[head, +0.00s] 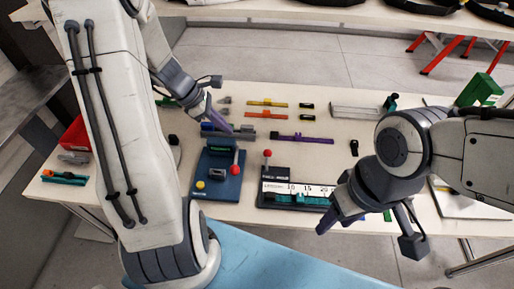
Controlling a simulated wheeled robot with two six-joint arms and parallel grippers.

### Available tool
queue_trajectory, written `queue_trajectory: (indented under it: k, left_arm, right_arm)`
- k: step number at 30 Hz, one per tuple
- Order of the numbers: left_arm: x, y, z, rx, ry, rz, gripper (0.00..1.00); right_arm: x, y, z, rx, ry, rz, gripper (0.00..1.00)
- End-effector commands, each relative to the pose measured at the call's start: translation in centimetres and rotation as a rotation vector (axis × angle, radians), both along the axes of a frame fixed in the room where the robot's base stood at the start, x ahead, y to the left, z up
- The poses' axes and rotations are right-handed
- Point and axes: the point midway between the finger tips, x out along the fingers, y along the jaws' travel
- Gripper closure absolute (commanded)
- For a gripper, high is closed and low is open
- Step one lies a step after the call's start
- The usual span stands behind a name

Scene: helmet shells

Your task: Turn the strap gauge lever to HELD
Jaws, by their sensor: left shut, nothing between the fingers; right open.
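A dark gauge block (274,174) with a white number scale (298,188) and teal parts along its front sits at the table's middle. A red-knobbed lever (267,154) stands upright at its back left; its small label is unreadable. A blue device (209,187) left of it has a green screen, a yellow button and another red-knobbed lever (235,169). I cannot tell for certain which is the strap gauge. My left gripper (228,127) is shut and empty, above and behind the blue device. My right gripper (327,224) is open, in front of the scale's right end, which my arm hides.
A purple bar (301,139), an orange strip (267,102) and small dark parts lie behind the gauge. A metal channel (356,112) and a green box (479,90) stand at the back right. A red bin (75,134) is at left. My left arm covers much of the left side.

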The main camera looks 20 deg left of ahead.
Motion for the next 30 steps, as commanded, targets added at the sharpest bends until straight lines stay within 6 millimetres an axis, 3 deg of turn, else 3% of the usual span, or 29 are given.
queue_trajectory:
  k: [8, 23, 30]
  left_arm:
    - [0.1, -0.5, -0.7, -0.001, 0.001, -0.006, 1.00]
    - [2.2, -5.2, -9.0, 0.000, 0.005, -0.008, 1.00]
    - [3.5, -7.7, -10.0, 0.003, -0.001, -0.008, 1.00]
  right_arm:
    - [0.0, 0.0, -0.1, 0.000, 0.000, 0.000, 0.50]
    - [0.0, 0.0, -1.3, 0.000, 0.000, 0.000, 0.50]
    - [0.0, 0.0, -0.9, 0.000, 0.000, 0.000, 0.50]
